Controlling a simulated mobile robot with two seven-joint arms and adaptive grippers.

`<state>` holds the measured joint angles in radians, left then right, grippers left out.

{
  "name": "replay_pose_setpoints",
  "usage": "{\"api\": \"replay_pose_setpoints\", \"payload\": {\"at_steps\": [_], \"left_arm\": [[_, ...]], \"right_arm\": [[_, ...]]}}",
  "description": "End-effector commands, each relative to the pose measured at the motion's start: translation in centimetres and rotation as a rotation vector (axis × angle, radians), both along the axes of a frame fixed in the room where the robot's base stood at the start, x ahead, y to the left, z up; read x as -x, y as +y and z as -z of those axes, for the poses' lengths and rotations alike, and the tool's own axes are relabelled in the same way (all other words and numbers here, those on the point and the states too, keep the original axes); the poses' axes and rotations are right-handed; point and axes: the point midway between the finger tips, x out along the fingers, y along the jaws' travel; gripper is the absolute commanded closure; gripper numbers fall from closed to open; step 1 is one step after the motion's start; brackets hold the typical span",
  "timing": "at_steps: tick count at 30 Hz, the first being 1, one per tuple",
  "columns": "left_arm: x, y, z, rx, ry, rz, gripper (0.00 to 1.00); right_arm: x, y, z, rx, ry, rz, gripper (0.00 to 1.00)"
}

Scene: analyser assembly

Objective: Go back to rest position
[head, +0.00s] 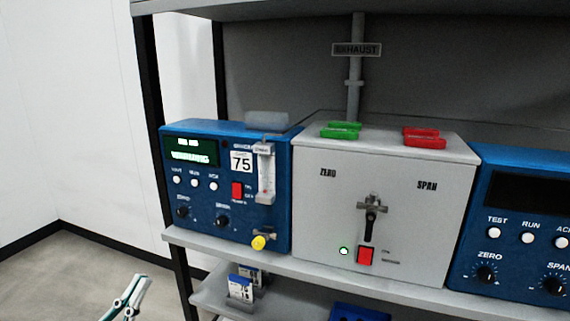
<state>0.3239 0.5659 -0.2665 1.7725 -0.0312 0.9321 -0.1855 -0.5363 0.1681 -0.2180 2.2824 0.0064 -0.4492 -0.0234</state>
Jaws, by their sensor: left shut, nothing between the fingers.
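My left gripper (134,285) shows at the bottom left edge of the head view, low over the floor and left of the shelf rack. It is shut and empty, and apart from everything around it. Most of the arm behind it is outside the picture. My right gripper is not in view.
A rack shelf (345,281) holds a blue analyser (215,226) with a lit display, a grey ZERO/SPAN box (320,225) and another blue analyser (510,255). A lower shelf (222,300) carries small labelled items (240,289). Open floor (60,275) lies left.

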Motion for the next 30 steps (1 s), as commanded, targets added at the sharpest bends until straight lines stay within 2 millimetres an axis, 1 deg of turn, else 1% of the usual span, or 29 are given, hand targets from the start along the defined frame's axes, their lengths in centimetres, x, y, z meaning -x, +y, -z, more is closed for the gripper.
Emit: {"api": "replay_pose_setpoints", "payload": {"at_steps": [1,2,3,8,11,14,15,17,18,20,21,25,30], "left_arm": [[0.0,0.5,0.1,-0.036,0.001,0.002,1.00],[0.1,0.6,0.4,-0.052,0.010,0.002,1.00],[0.5,-0.2,2.1,-0.066,0.057,-0.007,1.00],[1.9,-1.7,7.3,-0.157,0.214,-0.043,1.00],[3.4,-2.6,11.0,-0.224,0.326,-0.064,1.00],[5.7,-3.4,15.3,-0.306,0.458,-0.086,1.00],[7.0,-3.7,17.2,-0.343,0.519,-0.094,1.00],[9.2,-4.1,20.2,-0.407,0.616,-0.108,1.00],[10.8,-4.2,22.0,-0.449,0.679,-0.118,1.00],[13.2,-4.2,24.4,-0.511,0.767,-0.129,1.00],[14.7,-4.2,25.8,-0.548,0.817,-0.136,1.00],[19.2,-3.7,29.1,-0.654,0.958,-0.154,1.00],[24.5,-2.9,31.9,-0.771,1.103,-0.168,1.00]], "right_arm": [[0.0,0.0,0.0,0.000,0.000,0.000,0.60],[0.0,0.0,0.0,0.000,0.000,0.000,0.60],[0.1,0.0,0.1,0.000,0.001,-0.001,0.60],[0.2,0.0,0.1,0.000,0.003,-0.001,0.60],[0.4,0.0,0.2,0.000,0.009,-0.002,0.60],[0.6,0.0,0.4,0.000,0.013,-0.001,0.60],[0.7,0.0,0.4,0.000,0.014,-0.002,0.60],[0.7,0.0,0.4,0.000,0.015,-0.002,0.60],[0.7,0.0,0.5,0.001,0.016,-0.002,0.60],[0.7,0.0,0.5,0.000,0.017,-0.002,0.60],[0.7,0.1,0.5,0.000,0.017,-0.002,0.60],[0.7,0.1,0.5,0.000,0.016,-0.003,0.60],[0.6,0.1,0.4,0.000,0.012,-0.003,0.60]]}}
